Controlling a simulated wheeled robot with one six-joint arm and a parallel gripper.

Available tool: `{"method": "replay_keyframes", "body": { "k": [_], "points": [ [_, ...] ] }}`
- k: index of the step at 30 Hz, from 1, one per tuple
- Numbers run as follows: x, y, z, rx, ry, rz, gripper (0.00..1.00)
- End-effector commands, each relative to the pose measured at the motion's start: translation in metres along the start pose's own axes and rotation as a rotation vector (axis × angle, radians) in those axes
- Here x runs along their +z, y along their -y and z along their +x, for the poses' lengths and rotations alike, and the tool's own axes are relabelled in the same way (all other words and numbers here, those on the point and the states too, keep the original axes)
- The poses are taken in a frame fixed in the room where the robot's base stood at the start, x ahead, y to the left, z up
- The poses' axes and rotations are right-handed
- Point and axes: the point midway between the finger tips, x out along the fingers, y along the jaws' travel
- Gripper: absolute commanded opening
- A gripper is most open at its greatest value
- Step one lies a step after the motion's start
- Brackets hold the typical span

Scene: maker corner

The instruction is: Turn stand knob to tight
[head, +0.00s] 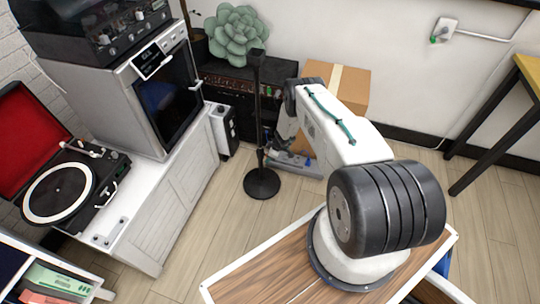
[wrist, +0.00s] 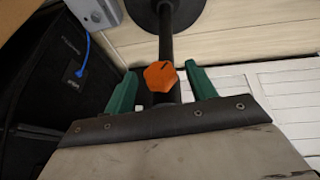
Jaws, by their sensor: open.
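The orange knob (wrist: 160,77) sits on the dark pole of the stand in the wrist view. It is faceted and has a dark mark on its face. The black stand (head: 258,110) rises from a round base (head: 262,184) on the floor in the head view. The stand's pole (wrist: 166,45) and base (wrist: 188,8) also show in the wrist view. My gripper (wrist: 160,70) is open, with one green finger on each side of the knob. Gaps show between the fingers and the knob. In the head view my arm hides the knob and most of the gripper.
A black amplifier (head: 225,88) and a cardboard box (head: 353,88) stand behind the stand. A white cabinet (head: 165,205) with a turntable (head: 60,192) is on the left. A yellow-topped table (head: 530,72) is at right. Open wooden floor (head: 215,215) lies before the stand.

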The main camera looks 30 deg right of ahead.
Motion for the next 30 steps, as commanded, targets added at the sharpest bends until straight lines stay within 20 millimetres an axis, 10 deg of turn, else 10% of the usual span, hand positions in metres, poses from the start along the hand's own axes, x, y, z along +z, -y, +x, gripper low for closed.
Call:
{"method": "replay_keyframes", "body": {
  "k": [7,30],
  "points": [
    [0.0001,0.0002,-0.0001,0.0,0.0,0.0,0.11],
    [-0.0035,-0.0067,0.0045,-0.291,-0.012,0.116,0.11]
  ]
}}
